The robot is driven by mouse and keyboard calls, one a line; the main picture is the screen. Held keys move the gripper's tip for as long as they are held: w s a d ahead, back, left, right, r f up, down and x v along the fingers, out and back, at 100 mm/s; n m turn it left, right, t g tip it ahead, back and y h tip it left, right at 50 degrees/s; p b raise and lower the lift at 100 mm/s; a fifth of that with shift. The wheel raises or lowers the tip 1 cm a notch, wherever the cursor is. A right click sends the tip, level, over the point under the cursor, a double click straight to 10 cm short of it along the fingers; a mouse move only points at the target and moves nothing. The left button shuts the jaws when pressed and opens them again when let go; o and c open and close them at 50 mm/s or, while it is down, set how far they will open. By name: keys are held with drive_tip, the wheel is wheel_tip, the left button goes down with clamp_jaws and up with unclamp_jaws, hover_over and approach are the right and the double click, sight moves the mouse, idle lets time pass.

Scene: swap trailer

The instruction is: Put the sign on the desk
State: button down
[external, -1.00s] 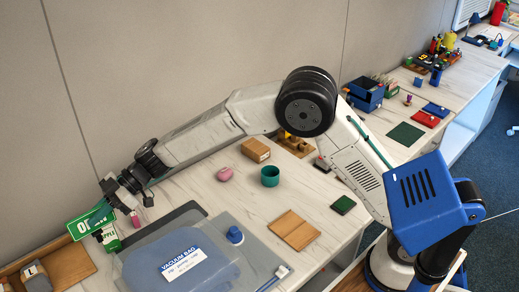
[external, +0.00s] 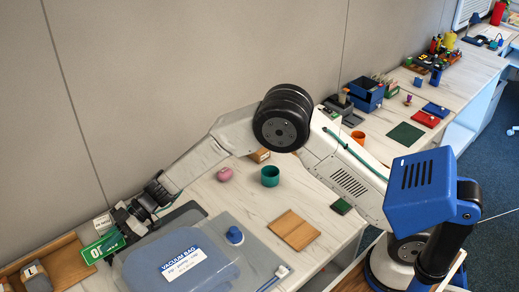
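The sign (external: 97,250) is a small green and white plate with white lettering, at the left in the external view. My gripper (external: 123,233) is over the left end of the desk (external: 257,215) and appears shut on the sign's right part. The fingers and that part of the sign overlap, so the exact grip is hidden. The sign is tilted, low over the desk beside the wooden tray; I cannot tell whether it touches the surface.
A wooden tray (external: 67,262) lies left of the sign. A small white box (external: 103,222) stands behind it. A vacuum bag (external: 205,262) lies to the right. A pink object (external: 225,174), green cup (external: 270,176) and wooden board (external: 294,230) stand farther right, with bare desk between.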

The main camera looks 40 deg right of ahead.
drive_tip(key=shift+f, duration=0.1)
drive_tip(key=c, duration=1.9)
unclamp_jaws()
drive_tip(key=shift+r, duration=0.2)
drive_tip(key=v, duration=1.2)
